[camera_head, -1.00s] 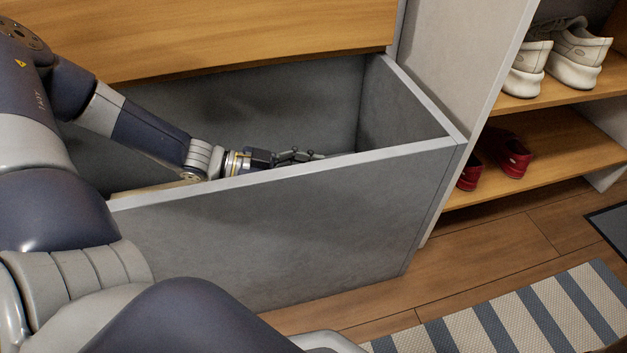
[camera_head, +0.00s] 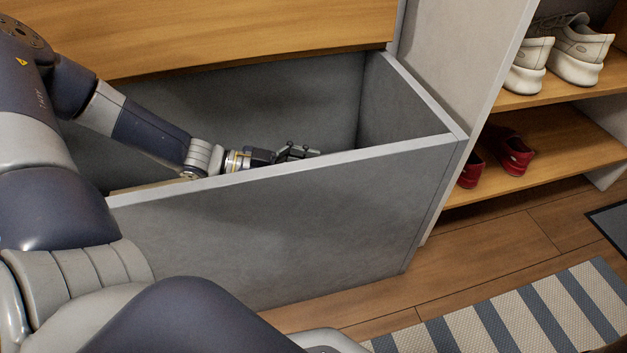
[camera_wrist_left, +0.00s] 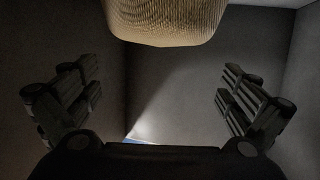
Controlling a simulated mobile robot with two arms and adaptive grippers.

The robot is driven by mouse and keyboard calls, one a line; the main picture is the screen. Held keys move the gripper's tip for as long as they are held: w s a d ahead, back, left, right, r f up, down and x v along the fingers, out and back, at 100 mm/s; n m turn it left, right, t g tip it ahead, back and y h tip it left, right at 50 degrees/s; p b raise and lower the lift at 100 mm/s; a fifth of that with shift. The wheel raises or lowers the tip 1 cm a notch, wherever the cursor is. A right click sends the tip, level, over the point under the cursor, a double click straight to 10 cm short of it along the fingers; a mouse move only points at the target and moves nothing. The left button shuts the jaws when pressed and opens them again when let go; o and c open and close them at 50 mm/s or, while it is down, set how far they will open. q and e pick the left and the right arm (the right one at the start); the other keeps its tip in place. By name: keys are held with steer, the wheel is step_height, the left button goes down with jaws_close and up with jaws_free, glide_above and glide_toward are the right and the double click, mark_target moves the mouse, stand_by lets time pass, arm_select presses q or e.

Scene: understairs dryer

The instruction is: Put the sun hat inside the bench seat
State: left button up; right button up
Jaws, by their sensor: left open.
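The bench seat (camera_head: 285,215) is a grey box with its inside showing and a wooden panel (camera_head: 240,35) above and behind it. My left gripper (camera_head: 300,152) is inside the box, partly hidden behind the front wall. In the left wrist view, its two fingers stand wide apart with nothing between them (camera_wrist_left: 160,90). A woven straw-coloured thing, which looks like the sun hat (camera_wrist_left: 168,20), shows at the top of that view beyond the fingers. Only part of it is visible, and I cannot tell what it rests on. The head view does not show it. My right gripper is not in view.
White shoes (camera_head: 560,55) and red shoes (camera_head: 512,155) sit on wooden shelves to the right. A striped rug (camera_head: 520,315) lies on the floor at the lower right. The box's front rim (camera_head: 350,155) is close to my left wrist.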

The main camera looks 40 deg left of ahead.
arm_select(q)
steer(key=shift+r, duration=0.15)
stand_by(0.4)
step_height(320, 180, up, 10)
steer(key=p, duration=0.9)
stand_by(0.4)
steer(key=shift+a, duration=0.1)
stand_by(0.4)
